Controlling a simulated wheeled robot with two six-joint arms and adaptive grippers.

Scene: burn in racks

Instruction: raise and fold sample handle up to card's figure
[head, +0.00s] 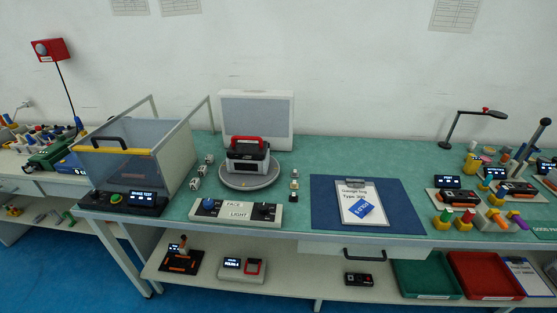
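The sample (247,166), a dark and grey box-like device, stands on a round grey turntable (246,185) in the middle of the bench. Its red handle (248,139) stands up over its top. I cannot tell the exact angle or figure of the handle. A white sheet (353,195) on a clipboard lies on a dark blue mat (405,205) to the right, with a small blue card (364,208) on it. Writing on both is too small to read surely. Neither of my grippers is in view.
A light panel (257,107) stands behind the turntable. A "FACE LIGHT" control box (236,213) sits in front. A clear-walled shake-test box (130,150) is at left. Small cubes flank the turntable. Devices and colored knobs crowd the right. Green bench (335,158) is clear behind the mat.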

